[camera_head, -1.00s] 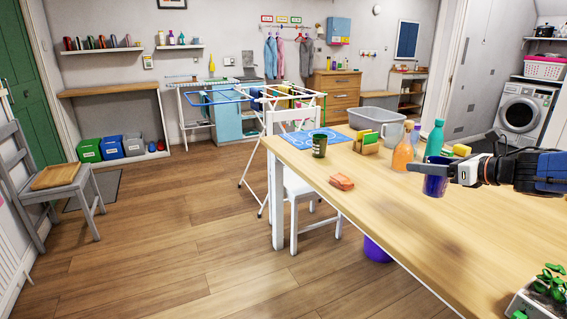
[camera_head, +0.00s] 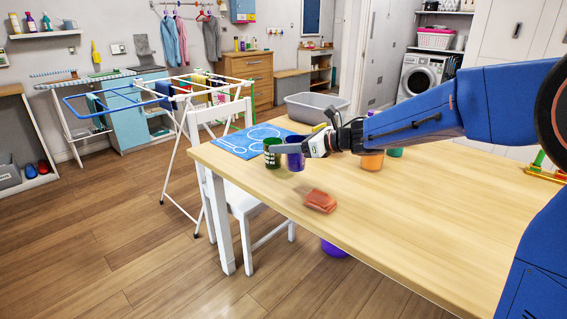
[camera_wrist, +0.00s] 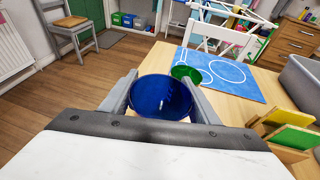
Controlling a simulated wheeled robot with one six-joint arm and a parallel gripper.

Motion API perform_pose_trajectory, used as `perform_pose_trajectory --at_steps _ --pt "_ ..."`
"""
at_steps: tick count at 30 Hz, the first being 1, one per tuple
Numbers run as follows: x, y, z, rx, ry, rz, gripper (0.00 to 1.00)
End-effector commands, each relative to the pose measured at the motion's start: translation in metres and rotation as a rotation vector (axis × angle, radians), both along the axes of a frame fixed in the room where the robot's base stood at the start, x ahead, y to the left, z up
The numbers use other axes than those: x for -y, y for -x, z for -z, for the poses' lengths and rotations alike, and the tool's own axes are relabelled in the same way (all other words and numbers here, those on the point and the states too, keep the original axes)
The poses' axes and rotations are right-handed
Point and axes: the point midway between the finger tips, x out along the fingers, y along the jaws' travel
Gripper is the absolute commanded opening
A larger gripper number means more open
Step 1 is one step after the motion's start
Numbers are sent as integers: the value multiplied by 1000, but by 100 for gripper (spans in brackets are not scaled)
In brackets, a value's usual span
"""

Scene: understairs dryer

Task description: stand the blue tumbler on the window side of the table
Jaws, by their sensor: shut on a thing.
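The blue tumbler (camera_head: 295,158) is upright at the far left part of the table (camera_head: 430,210), just right of a dark green cup (camera_head: 271,156). My gripper (camera_head: 308,147) is shut on it from the right. In the wrist view the tumbler (camera_wrist: 160,98) is between the two fingers of my gripper (camera_wrist: 160,90), its open top facing the camera. The green cup (camera_wrist: 187,73) is just beyond it. I cannot tell whether the tumbler's base touches the table. No window shows in these views.
A blue mat (camera_head: 247,143) with white outlines lies behind the cups. A reddish sponge (camera_head: 320,200) lies nearer the front edge. A white chair (camera_head: 245,197) is at the left edge.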

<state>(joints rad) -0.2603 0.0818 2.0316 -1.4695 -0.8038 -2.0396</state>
Motion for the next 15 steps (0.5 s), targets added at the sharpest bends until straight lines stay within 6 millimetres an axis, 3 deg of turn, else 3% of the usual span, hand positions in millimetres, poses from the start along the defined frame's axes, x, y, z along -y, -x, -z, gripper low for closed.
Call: perform_pose_trajectory --at_steps 15 --pt "0 0 53 -2 -2 0 22"
